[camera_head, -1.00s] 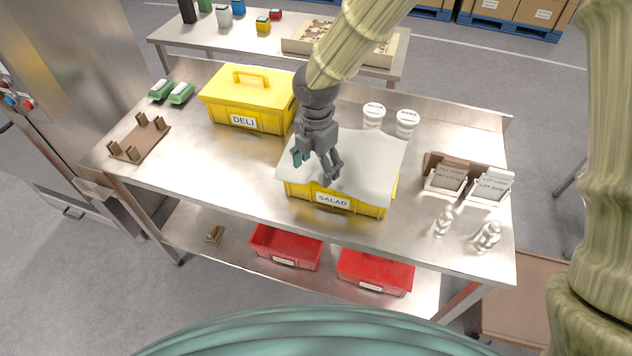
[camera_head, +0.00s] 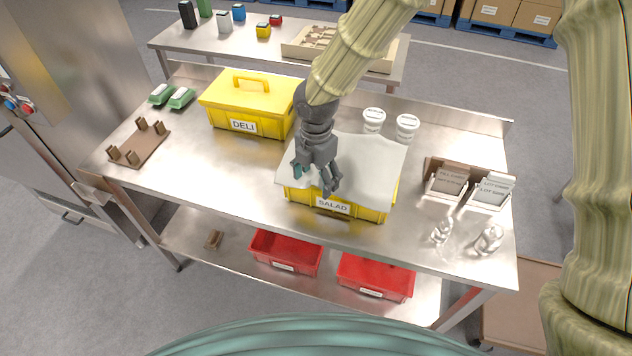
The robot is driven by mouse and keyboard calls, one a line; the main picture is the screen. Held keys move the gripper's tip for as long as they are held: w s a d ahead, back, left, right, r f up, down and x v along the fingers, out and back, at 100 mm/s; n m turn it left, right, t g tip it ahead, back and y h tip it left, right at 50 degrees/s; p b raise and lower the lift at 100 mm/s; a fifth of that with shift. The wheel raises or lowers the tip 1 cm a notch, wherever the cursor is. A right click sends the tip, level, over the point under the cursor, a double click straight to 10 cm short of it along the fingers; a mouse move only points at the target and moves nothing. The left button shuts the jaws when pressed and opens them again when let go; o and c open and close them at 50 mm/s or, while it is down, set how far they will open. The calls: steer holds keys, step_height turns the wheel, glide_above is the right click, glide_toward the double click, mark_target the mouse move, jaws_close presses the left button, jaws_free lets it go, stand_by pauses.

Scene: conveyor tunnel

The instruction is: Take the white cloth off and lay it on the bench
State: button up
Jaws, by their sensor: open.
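The white cloth (camera_head: 362,163) is draped over the top of a yellow box labelled SALAD (camera_head: 372,212) on the steel bench (camera_head: 215,185). The cloth hangs a little over the box's edges. My gripper (camera_head: 314,188) is open, fingers pointing down, at the cloth's left front part. I cannot tell whether the fingertips touch the cloth. My gripper hides part of the cloth and the box's left side.
A yellow DELI box (camera_head: 252,95) with a handle stands behind on the left. Two white tubs (camera_head: 407,127) stand behind the cloth. Card holders (camera_head: 446,180) and small clear bottles (camera_head: 489,238) are on the right. Bare bench lies left of the SALAD box.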

steer(key=shift+f, duration=0.2)
steer(key=shift+s, duration=0.2)
steer(key=c, duration=1)
steer(key=shift+c, duration=0.8)
steer(key=shift+s, duration=0.1)
steer(key=c, duration=0.4)
steer(key=shift+f, duration=0.15)
jaws_close()
steer(key=shift+s, duration=0.1)
step_height(320, 180, up, 12)
steer(key=p, duration=1)
steer(key=shift+w+r+p, duration=0.2)
steer(key=shift+w+p, duration=0.2)
